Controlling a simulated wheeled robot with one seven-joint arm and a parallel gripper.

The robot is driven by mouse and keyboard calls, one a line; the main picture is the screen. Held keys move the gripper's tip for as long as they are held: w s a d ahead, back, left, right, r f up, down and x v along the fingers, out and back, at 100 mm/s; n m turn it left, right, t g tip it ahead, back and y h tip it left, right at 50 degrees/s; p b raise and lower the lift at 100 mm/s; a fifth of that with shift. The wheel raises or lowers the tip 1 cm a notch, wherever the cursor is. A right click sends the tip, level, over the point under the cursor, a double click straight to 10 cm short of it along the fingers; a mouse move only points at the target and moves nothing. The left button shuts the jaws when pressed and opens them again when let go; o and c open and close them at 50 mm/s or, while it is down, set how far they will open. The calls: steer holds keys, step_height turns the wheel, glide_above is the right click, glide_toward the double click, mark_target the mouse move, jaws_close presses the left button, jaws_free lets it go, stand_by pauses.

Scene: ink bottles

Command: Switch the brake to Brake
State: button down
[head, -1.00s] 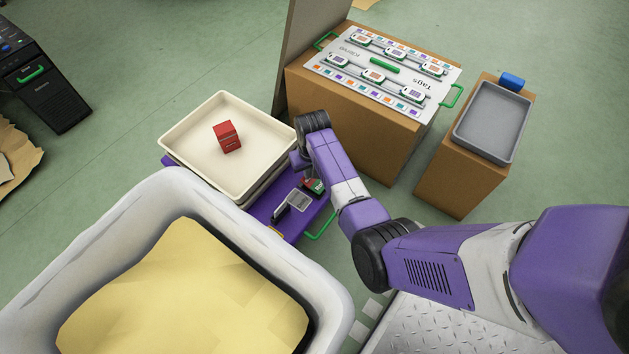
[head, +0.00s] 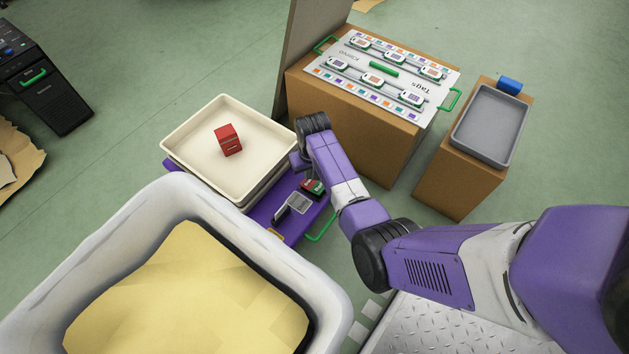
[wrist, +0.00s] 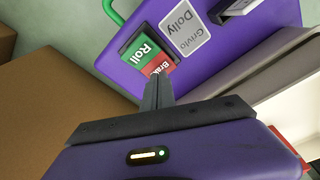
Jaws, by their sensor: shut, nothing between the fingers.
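The brake switch (wrist: 138,40) is a small two-part rocker on the purple dolly (wrist: 258,22). Its green part reads "Roll" and its red part reads "Brake", partly covered by my fingers in the wrist view. My gripper (wrist: 160,80) is shut and empty, its fingertips over or against the red part; I cannot tell whether they touch. I cannot tell which side is pressed down. In the head view the switch (head: 314,187) shows on the dolly (head: 266,208) just below my wrist, and my fingers are hard to make out there.
A cream tray (head: 192,135) holding a red box (head: 228,140) sits on the dolly. A green handle (head: 322,228) is at its corner. A large white tub (head: 330,290) is in front. A cardboard box (head: 350,130) with a tag board stands behind, and a grey tray (head: 488,125) stands right.

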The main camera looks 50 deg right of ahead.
mark_target(309, 182)
step_height(309, 182, up, 5)
steer(key=p, duration=0.5)
steer(key=shift+r, duration=0.2)
stand_by(0.5)
